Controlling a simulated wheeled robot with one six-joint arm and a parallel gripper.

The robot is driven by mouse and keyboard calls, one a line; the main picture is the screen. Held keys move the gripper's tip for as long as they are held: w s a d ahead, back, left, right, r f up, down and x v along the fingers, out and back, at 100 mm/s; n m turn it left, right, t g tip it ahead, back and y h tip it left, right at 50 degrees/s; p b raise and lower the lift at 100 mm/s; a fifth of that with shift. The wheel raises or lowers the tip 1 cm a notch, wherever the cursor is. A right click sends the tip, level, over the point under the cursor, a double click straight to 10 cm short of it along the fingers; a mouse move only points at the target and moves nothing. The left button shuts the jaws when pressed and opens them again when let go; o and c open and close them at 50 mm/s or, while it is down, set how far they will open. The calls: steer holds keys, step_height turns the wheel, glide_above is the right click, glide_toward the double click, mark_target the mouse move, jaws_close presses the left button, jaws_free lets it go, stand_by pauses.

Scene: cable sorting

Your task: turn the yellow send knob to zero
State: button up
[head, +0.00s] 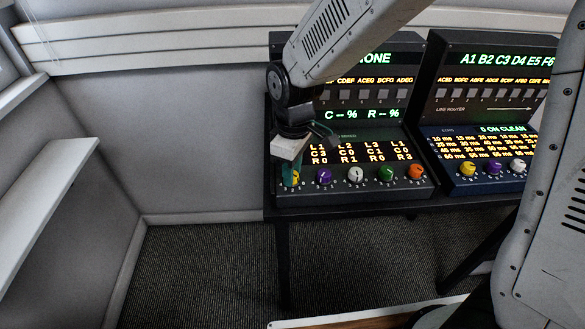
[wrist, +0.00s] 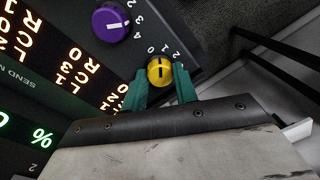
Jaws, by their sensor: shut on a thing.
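The yellow send knob (wrist: 160,72) is at the lower left end of a knob row on the left console; in the head view it is partly hidden by my gripper (head: 289,174). In the wrist view my gripper (wrist: 161,80) has its two green fingers on either side of the knob, shut on it. A dark pointer line on the knob points up in the wrist view, towards the printed 0 and 1; I cannot tell exactly which. The display column above the knob (head: 318,154) reads L1, C3, R0.
A purple knob (wrist: 110,23) is the closest neighbour in the row. White (head: 356,174), green (head: 386,174) and orange (head: 415,171) knobs follow to the right. A second console (head: 490,131) stands to the right with its own yellow knob (head: 467,169).

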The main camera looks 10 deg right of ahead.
steer(key=shift+n, duration=2.1)
steer(key=shift+w, duration=0.1)
steer(key=o, duration=1)
steer(key=shift+c, duration=0.2)
steer(key=shift+r, duration=0.1)
steer(key=r, duration=0.7)
steer(key=shift+w+r, duration=0.2)
steer(key=shift+r, duration=0.15)
